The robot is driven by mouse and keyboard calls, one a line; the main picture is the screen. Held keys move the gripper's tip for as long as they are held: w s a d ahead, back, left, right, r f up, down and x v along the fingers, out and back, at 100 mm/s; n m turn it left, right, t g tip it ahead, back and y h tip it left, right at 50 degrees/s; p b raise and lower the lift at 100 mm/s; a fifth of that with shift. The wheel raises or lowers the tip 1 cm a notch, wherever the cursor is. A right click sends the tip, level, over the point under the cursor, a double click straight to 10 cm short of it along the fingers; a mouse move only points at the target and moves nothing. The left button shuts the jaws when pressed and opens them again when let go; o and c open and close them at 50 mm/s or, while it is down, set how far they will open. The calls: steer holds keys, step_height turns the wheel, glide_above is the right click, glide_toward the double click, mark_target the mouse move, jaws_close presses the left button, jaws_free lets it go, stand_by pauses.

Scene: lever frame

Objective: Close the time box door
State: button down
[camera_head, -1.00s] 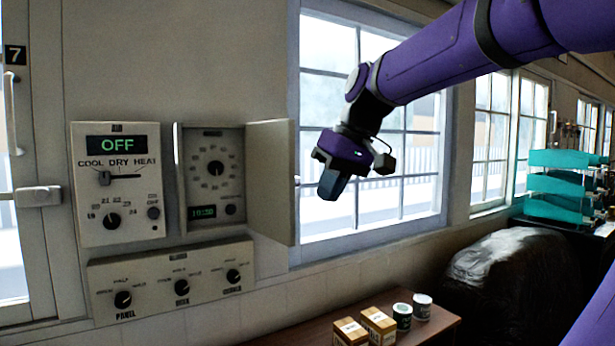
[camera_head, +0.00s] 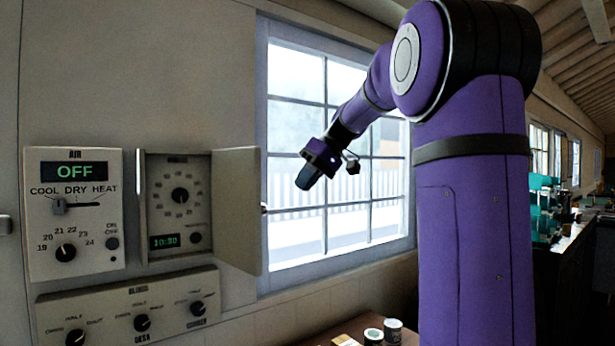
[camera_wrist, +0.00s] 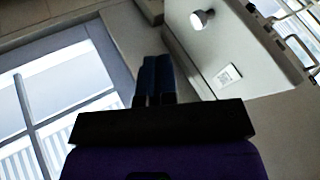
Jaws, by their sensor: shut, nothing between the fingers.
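The time box (camera_head: 176,235) is a grey wall box with a dial and a green display reading 10:30. Its door (camera_head: 236,208) is hinged on the right side and stands open, swung out from the wall. A small knob (camera_head: 264,208) shows at the door's outer edge. In the wrist view, the door (camera_wrist: 225,62) is at upper right, with a round pale knob (camera_wrist: 200,18) and a white label. My gripper (camera_head: 304,180) is shut and empty, in front of the window, to the right of the door and apart from it. Its fingers also show in the wrist view (camera_wrist: 155,75).
The AIR panel (camera_head: 75,212) reading OFF is left of the time box, and a knob panel (camera_head: 130,310) is below it. A window (camera_head: 340,230) lies behind my gripper. Cans (camera_head: 383,332) stand on a low table at the bottom.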

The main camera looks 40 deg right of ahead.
mark_target(240, 207)
steer(key=w+a+f, duration=0.2)
steer(key=a+f, duration=0.2)
steer(key=a, duration=0.3)
steer(key=shift+f, duration=0.3)
